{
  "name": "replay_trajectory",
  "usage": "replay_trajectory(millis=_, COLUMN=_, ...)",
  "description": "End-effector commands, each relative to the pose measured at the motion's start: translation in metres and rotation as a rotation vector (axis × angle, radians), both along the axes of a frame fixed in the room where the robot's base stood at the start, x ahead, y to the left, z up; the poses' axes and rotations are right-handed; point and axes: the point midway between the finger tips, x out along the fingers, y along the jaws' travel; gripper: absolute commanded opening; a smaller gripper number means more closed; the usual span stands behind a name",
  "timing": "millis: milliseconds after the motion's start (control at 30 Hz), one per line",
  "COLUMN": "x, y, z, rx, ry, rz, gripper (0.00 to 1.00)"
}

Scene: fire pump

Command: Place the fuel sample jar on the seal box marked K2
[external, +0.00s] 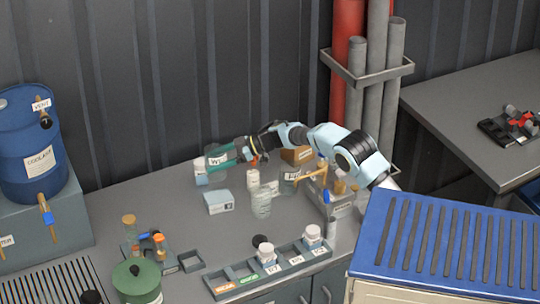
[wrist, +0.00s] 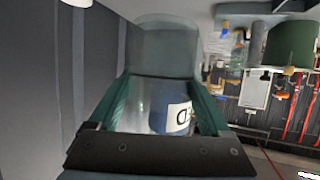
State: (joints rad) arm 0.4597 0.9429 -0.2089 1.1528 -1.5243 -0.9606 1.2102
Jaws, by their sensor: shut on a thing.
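My gripper (external: 225,155) is shut on a clear glass jar (external: 211,160) and holds it at the back of the grey bench. In the wrist view, the green fingers (wrist: 168,105) stand either side of the clear jar (wrist: 165,62). A pale box (external: 201,172) with a blue side is just below and left of the jar; the gap between them is unclear. A second white and pale blue box (external: 219,202) lies nearer the front, with its top clear. I cannot read either box's mark, so I cannot tell which is K2.
A clear jar (external: 261,204) and a white bottle (external: 253,179) stand right of the boxes. A sectioned rack (external: 233,287) with white jars is at the front. A blue coolant drum (external: 30,150) stands at left. Bare bench (external: 165,210) lies left of the boxes.

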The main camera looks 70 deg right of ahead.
Motion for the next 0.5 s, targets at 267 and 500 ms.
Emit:
replay_trajectory(millis=267, x=0.000, y=0.000, z=-0.042, rx=0.003, ry=0.001, rz=-0.001, gripper=0.17)
replay_trajectory(millis=500, x=-0.001, y=0.000, z=-0.066, rx=0.003, ry=0.002, rz=-0.001, gripper=0.17)
